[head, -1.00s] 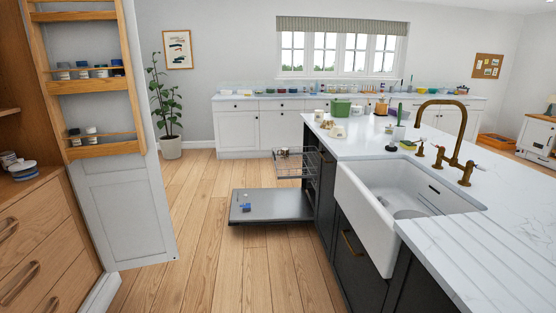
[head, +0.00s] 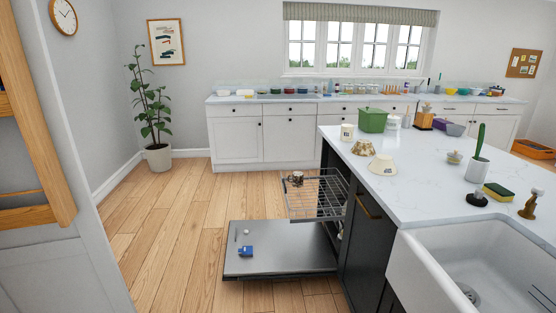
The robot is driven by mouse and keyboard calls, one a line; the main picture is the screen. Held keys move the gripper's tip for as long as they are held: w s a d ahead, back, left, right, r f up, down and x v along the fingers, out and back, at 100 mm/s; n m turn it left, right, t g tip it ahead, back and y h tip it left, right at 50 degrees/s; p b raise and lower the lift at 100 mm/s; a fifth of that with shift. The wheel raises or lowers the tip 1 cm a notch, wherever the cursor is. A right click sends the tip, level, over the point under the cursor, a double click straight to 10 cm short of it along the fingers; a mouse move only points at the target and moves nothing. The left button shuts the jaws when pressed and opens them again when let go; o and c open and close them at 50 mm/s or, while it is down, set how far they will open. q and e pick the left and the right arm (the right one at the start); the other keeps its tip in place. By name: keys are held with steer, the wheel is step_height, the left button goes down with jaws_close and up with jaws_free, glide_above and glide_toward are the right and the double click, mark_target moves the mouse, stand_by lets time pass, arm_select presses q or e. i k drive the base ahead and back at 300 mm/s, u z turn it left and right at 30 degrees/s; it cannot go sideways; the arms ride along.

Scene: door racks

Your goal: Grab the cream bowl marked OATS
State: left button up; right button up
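A cream bowl (head: 382,165) sits upside down on the white island top, near its left edge. It has a small dark mark on its side, too small to read, so I cannot tell whether it says OATS. A brown-and-cream patterned bowl (head: 364,146), also upside down, is just behind it. A cream mug or canister (head: 347,131) with a dark mark stands farther back. Neither of my grippers is in view.
The dishwasher door (head: 275,262) is down across the floor left of the island, with its rack (head: 315,200) pulled out. A sponge (head: 497,191) and brush holder (head: 477,166) are near the sink (head: 480,270). Wood floor is clear at left.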

mark_target(363, 147)
steer(key=i, duration=2.25)
steer(key=z, duration=2.4)
